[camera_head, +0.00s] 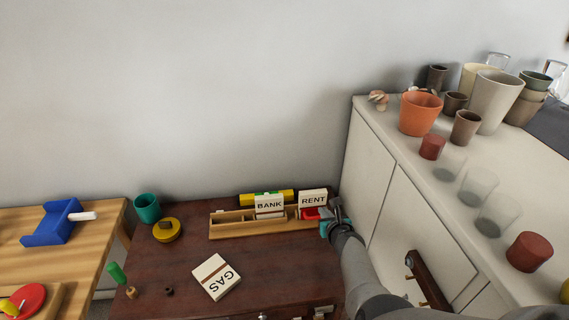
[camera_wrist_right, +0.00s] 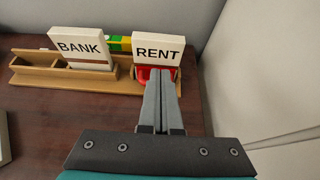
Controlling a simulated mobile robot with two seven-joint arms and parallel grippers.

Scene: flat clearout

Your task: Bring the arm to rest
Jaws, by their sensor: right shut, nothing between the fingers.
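My right gripper (camera_head: 337,212) reaches over the right end of the dark wooden desk (camera_head: 190,268), close to the white cabinet. In the right wrist view its two grey fingers (camera_wrist_right: 160,78) are together and hold nothing. Their tips are in front of the white RENT card (camera_wrist_right: 158,50) and a red item (camera_wrist_right: 146,73) below it, and partly cover the red item. I cannot tell whether they touch. The RENT card also shows in the head view (camera_head: 312,198), upright at the right end of a wooden organizer (camera_head: 232,231). My left gripper does not show.
A white BANK card (camera_head: 269,203) stands in the organizer, with a yellow and green item (camera_head: 246,199) behind. A GAS card (camera_head: 215,277) lies on the desk near a teal cup (camera_head: 147,208) and a yellow round object (camera_head: 167,231). The white cabinet (camera_head: 368,150) closely borders the arm and carries pots.

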